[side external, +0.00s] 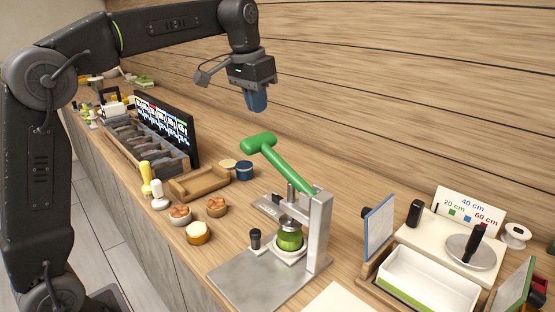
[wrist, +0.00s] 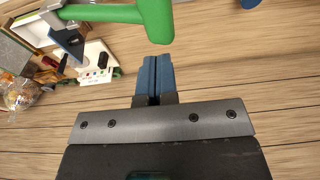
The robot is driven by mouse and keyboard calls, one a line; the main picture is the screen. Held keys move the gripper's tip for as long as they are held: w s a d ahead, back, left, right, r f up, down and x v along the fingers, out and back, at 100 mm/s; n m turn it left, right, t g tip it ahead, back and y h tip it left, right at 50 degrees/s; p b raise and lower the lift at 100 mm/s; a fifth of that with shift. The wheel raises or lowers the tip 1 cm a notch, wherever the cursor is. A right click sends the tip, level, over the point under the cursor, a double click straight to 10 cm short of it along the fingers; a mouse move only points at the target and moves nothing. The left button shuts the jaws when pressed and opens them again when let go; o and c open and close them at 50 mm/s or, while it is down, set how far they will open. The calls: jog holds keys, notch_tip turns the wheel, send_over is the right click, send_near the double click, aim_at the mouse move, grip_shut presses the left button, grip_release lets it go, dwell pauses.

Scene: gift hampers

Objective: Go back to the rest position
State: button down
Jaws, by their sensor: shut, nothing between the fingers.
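My gripper (side external: 257,101) hangs in the air above the counter, fingers pointing down, behind and above the green-handled press. Its blue fingers are shut with nothing between them, as the wrist view also shows (wrist: 155,78). The green lever (side external: 285,165) of the metal press rises at a slant to the upper left, apart from the gripper. In the wrist view the lever's green end (wrist: 156,20) is just beyond the fingertips. A jar with green contents (side external: 290,236) stands on the press's round plate.
A white box (side external: 430,280) in a wooden holder stands at front right, near a length sign (side external: 468,209). A wooden tray (side external: 200,183), small pots and a dark-screened rack (side external: 167,130) stand along the counter. The wooden wall (side external: 400,80) runs behind.

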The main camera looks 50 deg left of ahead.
jog(key=s+d+f+t, duration=0.1)
jog(key=s+f, duration=0.3)
jog(key=s, duration=0.4)
jog(key=s+d+f+t, duration=0.1)
jog(key=s+d+f, duration=0.2)
jog(key=s, duration=0.5)
jog(key=s+d+f+t, duration=0.1)
jog(key=s+d+f, duration=0.1)
jog(key=s+f, duration=0.3)
jog(key=s, duration=0.3)
jog(key=shift+s+d+f, duration=0.15)
jog(key=shift+s+f, duration=0.1)
jog(key=shift+f, duration=0.1)
